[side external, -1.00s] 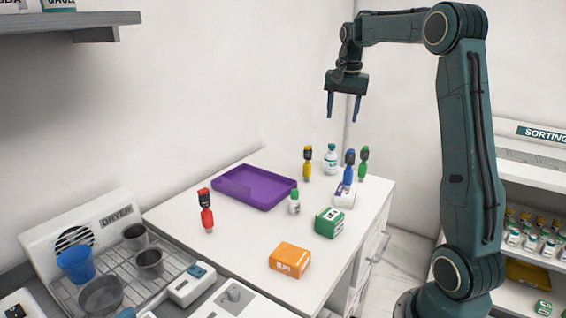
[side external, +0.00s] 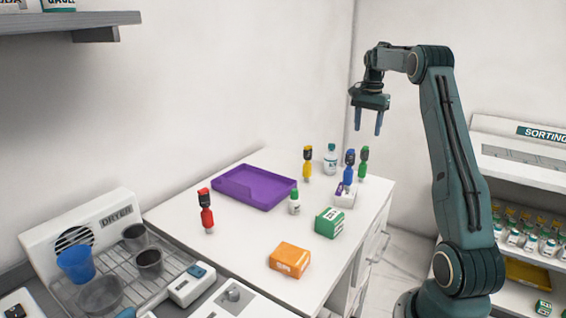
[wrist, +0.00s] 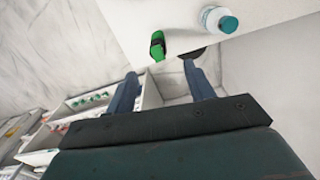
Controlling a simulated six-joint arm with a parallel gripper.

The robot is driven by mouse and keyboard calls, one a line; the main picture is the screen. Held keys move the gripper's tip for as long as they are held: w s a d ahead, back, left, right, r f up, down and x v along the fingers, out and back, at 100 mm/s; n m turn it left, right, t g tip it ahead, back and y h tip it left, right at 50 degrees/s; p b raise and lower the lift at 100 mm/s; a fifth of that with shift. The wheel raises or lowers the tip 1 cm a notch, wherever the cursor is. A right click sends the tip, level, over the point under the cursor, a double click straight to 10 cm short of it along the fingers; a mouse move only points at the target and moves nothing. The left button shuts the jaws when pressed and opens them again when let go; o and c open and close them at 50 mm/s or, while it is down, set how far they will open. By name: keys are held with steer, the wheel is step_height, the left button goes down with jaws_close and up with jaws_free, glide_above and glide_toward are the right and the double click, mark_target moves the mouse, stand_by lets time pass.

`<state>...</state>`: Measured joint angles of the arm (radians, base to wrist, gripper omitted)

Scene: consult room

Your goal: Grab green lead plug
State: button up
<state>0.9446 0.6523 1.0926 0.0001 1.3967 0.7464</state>
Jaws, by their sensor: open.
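The green lead plug (side external: 363,163) stands upright near the back right corner of the white table, with a black upper part. In the wrist view the green plug (wrist: 157,45) shows beyond my fingers, near the table edge. My gripper (side external: 368,130) is open and empty, above and a little to the right of the plug in the side view, fingers pointing down. In the wrist view its two fingers (wrist: 160,85) are spread apart and the plug lies ahead of them, untouched.
A teal-capped bottle (side external: 330,160) and a yellow plug (side external: 307,164) stand further left. A purple tray (side external: 253,199), red plug (side external: 206,212), green box (side external: 329,222) and orange box (side external: 290,261) are also on the table.

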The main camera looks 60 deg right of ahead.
mark_target(365, 147)
step_height(365, 147, down, 8)
steer(key=shift+r, duration=0.1)
stand_by(0.4)
steer(key=shift+s+a+f, duration=0.1)
steer(key=shift+s+f, duration=0.05)
steer(key=shift+f, duration=2.45)
steer(key=shift+c, duration=0.4)
steer(key=c, duration=1)
